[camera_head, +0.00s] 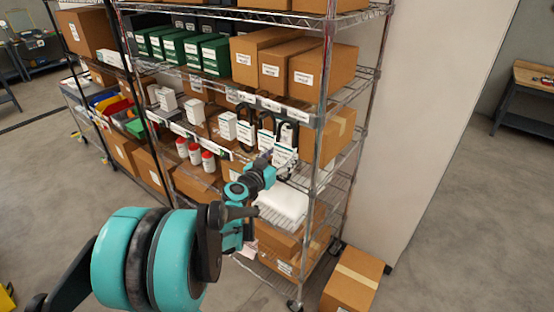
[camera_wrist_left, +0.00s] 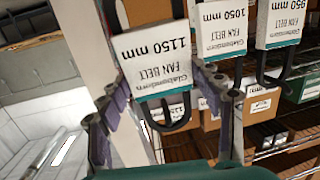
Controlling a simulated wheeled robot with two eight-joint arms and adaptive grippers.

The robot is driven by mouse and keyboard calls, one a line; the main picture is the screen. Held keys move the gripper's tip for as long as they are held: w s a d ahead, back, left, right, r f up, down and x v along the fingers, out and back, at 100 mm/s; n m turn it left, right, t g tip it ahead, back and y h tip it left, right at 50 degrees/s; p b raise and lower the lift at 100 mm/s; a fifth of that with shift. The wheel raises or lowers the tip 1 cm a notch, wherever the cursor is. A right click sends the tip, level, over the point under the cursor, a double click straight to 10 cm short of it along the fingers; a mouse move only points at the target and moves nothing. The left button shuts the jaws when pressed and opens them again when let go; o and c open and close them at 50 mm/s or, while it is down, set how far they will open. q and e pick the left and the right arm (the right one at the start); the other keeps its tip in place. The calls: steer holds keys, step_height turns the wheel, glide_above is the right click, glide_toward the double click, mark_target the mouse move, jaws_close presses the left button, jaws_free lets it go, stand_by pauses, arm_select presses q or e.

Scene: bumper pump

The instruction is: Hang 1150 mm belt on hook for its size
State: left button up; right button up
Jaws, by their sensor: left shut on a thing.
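The 1150 mm fan belt (camera_wrist_left: 155,62) is a black loop in a white and teal sleeve, its printing upside down in the left wrist view. In the head view its sleeve (camera_head: 284,154) is at the right end of the row of belts, in front of the shelf. My left gripper (camera_head: 264,158) reaches up to it from the front. In the left wrist view the gripper's fingers (camera_wrist_left: 160,103) lie on either side of the sleeve, shut on the belt. I cannot tell whether its loop is on a hook; the top is cut off. My right gripper is out of view.
The 1050 mm belt (camera_wrist_left: 222,30) and 950 mm belt (camera_wrist_left: 280,22) hang close beside it. The wire rack has a right post (camera_head: 320,120), cartons (camera_head: 325,70) above and a white package (camera_head: 283,205) below. White bottles (camera_head: 195,154) stand left of the gripper.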

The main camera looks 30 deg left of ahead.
arm_select(q)
steer(key=shift+w, duration=0.85)
steer(key=shift+w+d+f+b, duration=0.1)
steer(key=shift+w+f+b, duration=0.45)
steer(key=shift+w+b, duration=0.15)
steer(key=o, duration=1.3)
steer(key=shift+o, duration=0.2)
steer(key=shift+s, duration=0.1)
steer(key=s+r, duration=0.1)
steer(key=s, duration=1)
steer(key=shift+s+d+r, duration=0.25)
steer(key=shift+s+d, duration=0.15)
